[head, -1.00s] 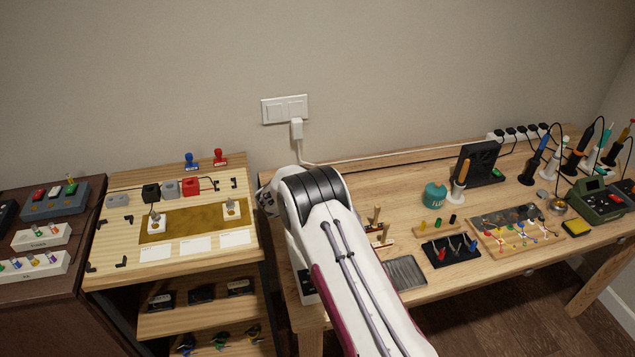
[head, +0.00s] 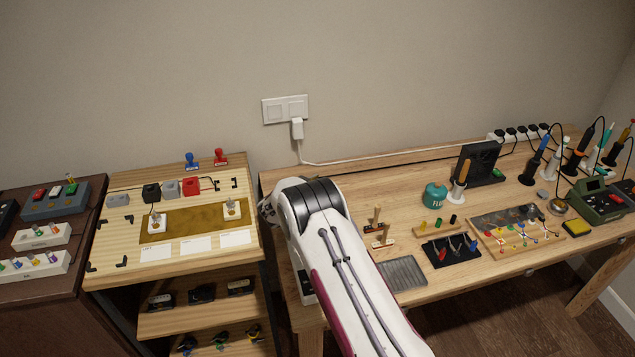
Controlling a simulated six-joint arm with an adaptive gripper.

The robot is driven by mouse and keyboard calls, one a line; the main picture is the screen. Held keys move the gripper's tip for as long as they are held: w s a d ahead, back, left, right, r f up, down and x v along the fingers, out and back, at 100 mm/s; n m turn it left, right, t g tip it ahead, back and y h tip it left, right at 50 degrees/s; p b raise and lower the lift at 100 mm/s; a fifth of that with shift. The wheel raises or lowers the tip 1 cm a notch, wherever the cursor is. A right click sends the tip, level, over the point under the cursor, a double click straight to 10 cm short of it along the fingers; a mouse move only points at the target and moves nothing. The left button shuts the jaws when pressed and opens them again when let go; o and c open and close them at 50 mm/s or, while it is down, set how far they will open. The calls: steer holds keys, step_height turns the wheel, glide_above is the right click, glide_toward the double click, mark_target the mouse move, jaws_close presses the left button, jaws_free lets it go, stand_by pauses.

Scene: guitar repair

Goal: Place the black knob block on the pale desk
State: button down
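A small black block (head: 151,193) sits at the back of the pale wooden top (head: 105,240) on the left, between grey blocks and near a red one. It looks like the black knob block, but a knob is too small to make out. A second pale wooden desk (head: 440,285) stands on the right. My arm crosses its left end. My gripper is hidden behind my arm, so its fingers and anything in them do not show.
On the left top are a brown mat (head: 185,228), white cards and two stamps (head: 220,157). The right desk holds a teal flux pot (head: 435,195), a black tray (head: 451,250) and soldering irons. A dark cabinet (head: 40,300) stands far left.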

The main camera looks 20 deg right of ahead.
steer(key=shift+f, duration=0.55)
steer(key=c, duration=2)
jaws_free()
steer(key=shift+o, duration=0.2)
steer(key=shift+r, duration=0.1)
steer(key=shift+r, duration=0.5)
steer(key=shift+v, duration=3.75)
